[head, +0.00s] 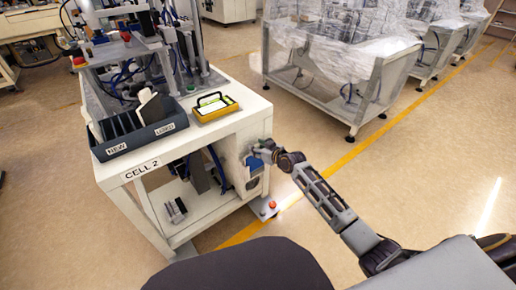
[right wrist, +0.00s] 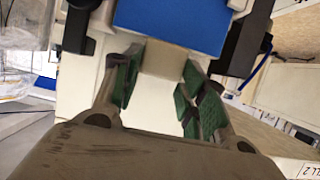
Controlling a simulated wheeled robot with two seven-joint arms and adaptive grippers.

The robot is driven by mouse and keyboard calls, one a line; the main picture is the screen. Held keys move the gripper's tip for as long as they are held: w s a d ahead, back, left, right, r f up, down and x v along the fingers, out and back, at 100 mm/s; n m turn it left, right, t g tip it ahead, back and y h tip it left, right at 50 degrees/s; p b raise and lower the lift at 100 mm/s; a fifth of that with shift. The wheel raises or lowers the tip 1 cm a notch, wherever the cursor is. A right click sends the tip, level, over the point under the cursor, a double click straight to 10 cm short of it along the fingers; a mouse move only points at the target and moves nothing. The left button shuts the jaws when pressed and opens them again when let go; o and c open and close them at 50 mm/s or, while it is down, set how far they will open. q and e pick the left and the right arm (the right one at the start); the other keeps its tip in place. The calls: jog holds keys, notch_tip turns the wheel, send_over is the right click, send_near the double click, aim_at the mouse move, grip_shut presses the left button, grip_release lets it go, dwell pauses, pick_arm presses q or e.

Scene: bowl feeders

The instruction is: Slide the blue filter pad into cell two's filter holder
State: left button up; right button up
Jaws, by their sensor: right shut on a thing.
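The blue filter pad (head: 255,164) is at the right side of the cell 2 cabinet, partly hidden by my gripper. In the right wrist view the pad (right wrist: 170,22) shows as a blue panel with a pale tab (right wrist: 163,62). My right gripper (head: 264,153) is at that side face, its green fingertips shut on the tab in the wrist view (right wrist: 160,85). The filter holder shows as dark brackets (right wrist: 248,38) on either side of the pad against a white panel. I cannot tell how deep the pad sits. My left gripper is not in view.
The cabinet top (head: 232,120) carries a dark bin marked NEW and USED (head: 140,132) and a yellow-framed tray (head: 215,107). The cabinet has an open lower shelf. Wrapped machines (head: 340,60) stand behind.

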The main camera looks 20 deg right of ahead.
jog(key=shift+f+b, duration=0.95)
jog(key=shift+f, duration=0.5)
dwell(0.6)
jog(key=o, duration=1.1)
jog(key=v, duration=1.2)
dwell(1.2)
